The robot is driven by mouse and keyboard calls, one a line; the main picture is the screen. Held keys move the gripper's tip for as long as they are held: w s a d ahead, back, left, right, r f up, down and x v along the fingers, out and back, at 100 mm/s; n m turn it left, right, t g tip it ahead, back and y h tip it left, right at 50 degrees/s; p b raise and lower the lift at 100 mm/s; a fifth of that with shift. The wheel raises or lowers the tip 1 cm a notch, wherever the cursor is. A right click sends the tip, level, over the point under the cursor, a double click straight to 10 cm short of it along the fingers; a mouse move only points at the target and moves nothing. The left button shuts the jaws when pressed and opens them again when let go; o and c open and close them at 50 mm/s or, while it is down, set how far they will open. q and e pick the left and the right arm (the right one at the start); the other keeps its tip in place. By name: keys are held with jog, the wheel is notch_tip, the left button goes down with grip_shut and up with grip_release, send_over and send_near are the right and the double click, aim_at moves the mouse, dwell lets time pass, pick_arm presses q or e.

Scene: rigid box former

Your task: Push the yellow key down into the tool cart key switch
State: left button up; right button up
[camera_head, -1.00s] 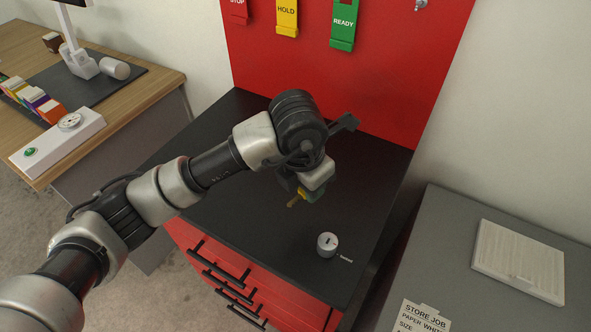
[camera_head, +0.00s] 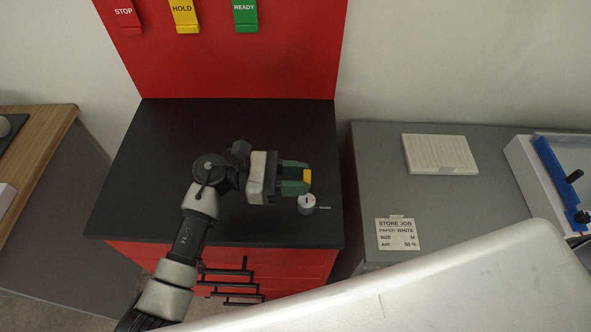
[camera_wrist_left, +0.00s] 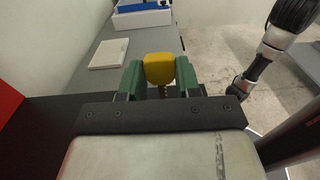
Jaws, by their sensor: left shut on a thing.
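My left gripper (camera_head: 296,179) has green fingers and is shut on the yellow key (camera_head: 307,177). In the left wrist view the key's yellow head (camera_wrist_left: 159,68) sits between the two green fingers (camera_wrist_left: 160,80), with its toothed shaft just visible below. The key switch (camera_head: 307,203) is a small pale cylinder with a dark slot on top, on the cart's black top. In the head view the key shows just beyond the switch, close to it; the key's tip is hidden and its height over the slot cannot be told. My right gripper is not in view.
The black cart top (camera_head: 150,185) is mostly clear. A red back panel (camera_head: 220,65) carries STOP, HOLD and READY tags. A grey table (camera_head: 375,165) with a white slatted panel (camera_head: 440,154) stands right. A pale arm link of mine crosses the lower right.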

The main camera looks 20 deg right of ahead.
aim_at(299, 200)
pick_arm(q)
jog(key=shift+w+d+f, duration=0.1)
jog(key=shift+d+f, duration=0.05)
jog(key=shift+d, duration=0.25)
jog(key=shift+a+f, duration=0.25)
jog(key=shift+f, duration=0.1)
jog(key=shift+d+f+b, duration=0.15)
jog(key=shift+f+b, duration=0.95)
jog(key=shift+f, duration=0.45)
jog(key=shift+f+b, duration=0.4)
jog(key=shift+f, duration=0.6)
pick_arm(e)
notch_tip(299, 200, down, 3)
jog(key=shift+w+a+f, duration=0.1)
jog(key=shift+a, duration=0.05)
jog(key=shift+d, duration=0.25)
